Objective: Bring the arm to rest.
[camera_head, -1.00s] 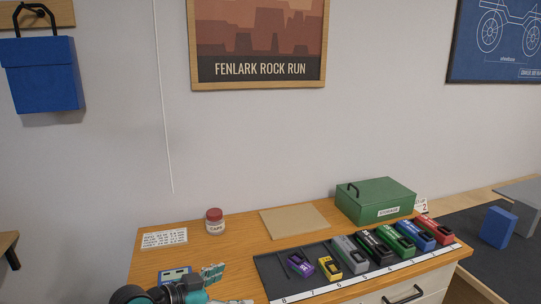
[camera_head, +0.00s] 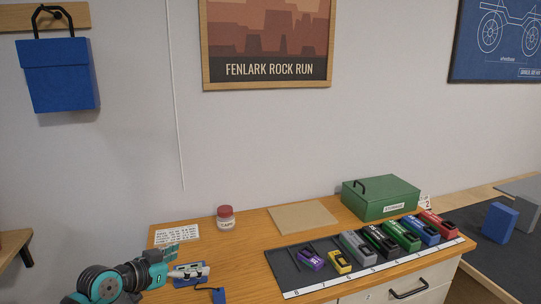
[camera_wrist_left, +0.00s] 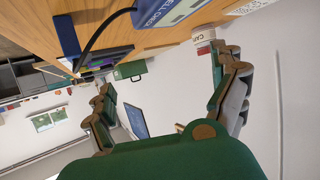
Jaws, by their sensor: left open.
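My left arm comes in at the bottom left of the head view. Its gripper (camera_head: 191,260) is over the left end of the wooden desk (camera_head: 245,248), pointing right, with its fingers apart and nothing between them. In the left wrist view the gripper (camera_wrist_left: 168,88) also shows open and empty, its two green-and-brown fingers spread. A blue cell checker (camera_head: 186,281) lies on the desk beside and partly behind the fingers, and it also shows in the wrist view (camera_wrist_left: 165,10). My right gripper is not in view.
A red-lidded jar (camera_head: 225,218) stands beyond the gripper. A dark mat (camera_head: 287,272) holds several coloured battery packs at the right. A green box (camera_head: 380,198) stands behind them. A tan board (camera_head: 302,217) lies flat. A blue bag (camera_head: 60,75) hangs on the wall.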

